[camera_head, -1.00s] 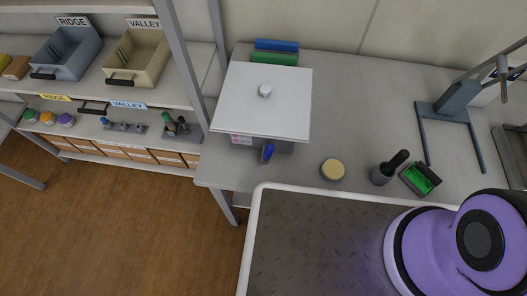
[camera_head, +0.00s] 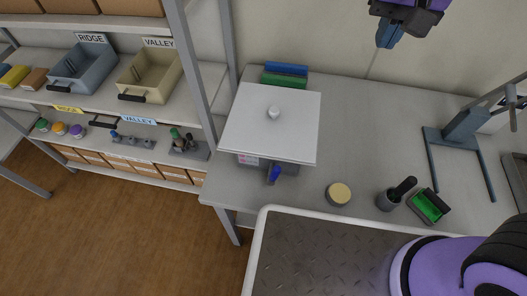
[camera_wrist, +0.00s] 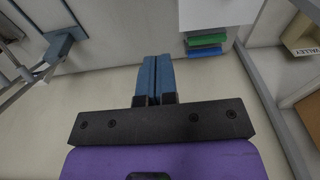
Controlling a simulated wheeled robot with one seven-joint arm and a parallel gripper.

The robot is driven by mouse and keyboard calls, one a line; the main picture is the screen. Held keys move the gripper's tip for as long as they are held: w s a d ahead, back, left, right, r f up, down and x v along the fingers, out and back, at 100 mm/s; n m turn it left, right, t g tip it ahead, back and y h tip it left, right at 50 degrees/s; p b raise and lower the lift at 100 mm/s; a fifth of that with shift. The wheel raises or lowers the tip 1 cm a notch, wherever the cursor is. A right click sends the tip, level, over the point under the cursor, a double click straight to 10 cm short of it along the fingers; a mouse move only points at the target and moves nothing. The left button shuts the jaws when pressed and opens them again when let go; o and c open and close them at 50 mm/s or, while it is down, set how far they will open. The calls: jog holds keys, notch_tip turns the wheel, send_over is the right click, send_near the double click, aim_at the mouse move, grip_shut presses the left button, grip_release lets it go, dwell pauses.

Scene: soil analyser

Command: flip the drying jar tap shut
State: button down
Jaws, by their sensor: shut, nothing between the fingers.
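The drying jar has a flat white square lid (camera_head: 268,122) with a round knob, and stands at the left end of the grey bench. Its blue tap (camera_head: 274,175) sticks out at the front below the lid. The tap is too small to tell whether it is open or shut. My gripper (camera_head: 388,38) is high at the top of the head view, to the right of the jar and well apart from it. Its blue fingers (camera_wrist: 156,78) are together and empty in the wrist view. Part of the white lid (camera_wrist: 218,12) also shows there, but the tap does not.
A blue-grey stand (camera_head: 462,128) is at right. A shelf post (camera_head: 196,75) rises left of the jar. The bench middle is clear.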

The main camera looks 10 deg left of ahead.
jog(key=s+a+f+h, duration=0.1)
jog(key=s+a+f, duration=0.3)
jog(key=a+f, duration=0.3)
jog(key=s+a+f+h, duration=0.1)
jog(key=s+a+f, duration=0.3)
jog(key=a+f, duration=0.3)
jog(key=s+a+f+n+h, duration=0.1)
jog(key=s+a+f+h, duration=0.1)
jog(key=s+a+f, duration=0.2)
jog(key=a+f, duration=0.3)
jog(key=a, duration=0.3)
jog(key=shift+a, duration=0.2)
jog(key=shift+f, duration=0.1)
send_over(269, 178)
jog(key=a, duration=0.3)
notch_tip(269, 178, down, 10)
jog(key=shift+s+d, duration=0.25)
jog(key=shift+d, duration=0.6)
